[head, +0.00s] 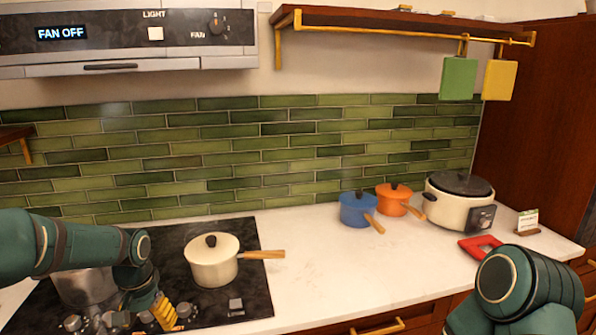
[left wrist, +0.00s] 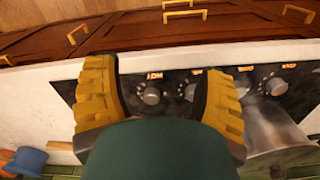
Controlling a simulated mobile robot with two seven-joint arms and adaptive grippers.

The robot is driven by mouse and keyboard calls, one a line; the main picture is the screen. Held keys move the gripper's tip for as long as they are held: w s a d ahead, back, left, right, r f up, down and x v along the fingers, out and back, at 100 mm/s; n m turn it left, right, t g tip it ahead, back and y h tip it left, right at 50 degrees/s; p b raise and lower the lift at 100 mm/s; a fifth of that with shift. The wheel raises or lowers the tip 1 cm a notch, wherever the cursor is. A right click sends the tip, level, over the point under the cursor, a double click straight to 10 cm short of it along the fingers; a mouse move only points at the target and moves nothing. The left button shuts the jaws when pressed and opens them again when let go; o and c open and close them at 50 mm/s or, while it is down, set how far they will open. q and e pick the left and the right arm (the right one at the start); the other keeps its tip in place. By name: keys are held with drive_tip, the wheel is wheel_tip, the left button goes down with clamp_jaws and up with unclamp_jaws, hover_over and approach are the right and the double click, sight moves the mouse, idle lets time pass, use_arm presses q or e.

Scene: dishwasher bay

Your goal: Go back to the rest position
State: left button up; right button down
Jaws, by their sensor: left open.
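My left gripper (head: 160,308) is low over the front of the black cooktop (head: 255,300), partly hidden by my own arm in the head view. In the left wrist view, its two yellow-padded fingers (left wrist: 160,95) stand wide apart with nothing between them. Past the fingers lie control knobs (left wrist: 150,95) of the cooktop. My right arm shows at the lower right of the head view, but its gripper is out of sight.
A steel pot (head: 85,288) stands beside my left arm. A cream saucepan (head: 212,265) is on the cooktop. Blue (head: 354,210) and orange (head: 392,200) pots and a cream cooker (head: 450,207) stand at the back right. The middle counter (head: 340,270) is clear.

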use_arm(q)
drive_tip(key=s+d+f+h, duration=0.2)
drive_tip(key=d+f, duration=0.9)
drive_tip(key=f, duration=0.4)
drive_tip(key=s+d+f+n+t+h+b, duration=0.1)
drive_tip(key=s+d+f+n+t+h, duration=0.1)
drive_tip(key=s+d+f, duration=0.8)
drive_tip(key=s+d, duration=0.1)
drive_tip(key=s, duration=0.3)
drive_tip(key=shift+f, duration=0.3)
